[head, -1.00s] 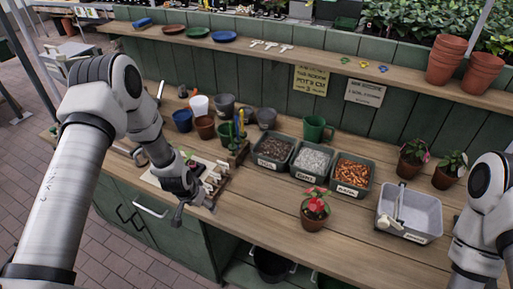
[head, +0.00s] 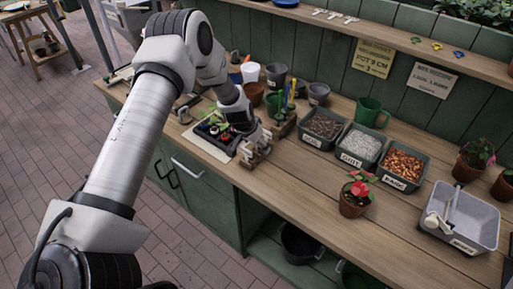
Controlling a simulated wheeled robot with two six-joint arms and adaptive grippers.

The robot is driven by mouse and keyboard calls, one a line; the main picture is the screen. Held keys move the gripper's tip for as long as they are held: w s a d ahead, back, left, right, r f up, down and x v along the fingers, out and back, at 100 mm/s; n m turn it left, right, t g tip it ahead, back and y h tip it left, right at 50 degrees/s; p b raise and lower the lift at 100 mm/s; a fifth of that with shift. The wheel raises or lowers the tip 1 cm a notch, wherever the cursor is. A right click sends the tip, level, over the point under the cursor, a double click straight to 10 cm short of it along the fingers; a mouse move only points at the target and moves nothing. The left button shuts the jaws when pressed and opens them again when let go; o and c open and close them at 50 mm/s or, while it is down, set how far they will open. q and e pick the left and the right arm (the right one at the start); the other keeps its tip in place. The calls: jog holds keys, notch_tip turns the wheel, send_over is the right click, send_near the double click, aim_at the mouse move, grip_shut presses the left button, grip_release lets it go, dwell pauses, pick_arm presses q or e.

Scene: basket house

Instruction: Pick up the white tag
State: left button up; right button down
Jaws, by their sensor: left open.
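Several white T-shaped tags (head: 334,15) lie on the upper back shelf, near the top of the head view. My left gripper (head: 256,156) is low over the bench, at the right end of a seedling tray (head: 211,154). It is far below and to the left of these tags. It is open, and I see nothing held in it. My left arm hides part of the tray and bench behind it. Whether a white tag lies at the fingertips is too small to tell. My right gripper is out of view.
Bins of soil (head: 324,126), grit (head: 361,147) and bark (head: 402,167) are to the right. A red-flowered pot (head: 355,195) and a grey tub (head: 462,216) stand further right. The front bench between is clear.

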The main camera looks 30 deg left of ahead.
pick_arm(q)
jog(key=shift+s+r, duration=0.1)
jog(key=c, duration=0.9)
jog(key=shift+o, duration=0.2)
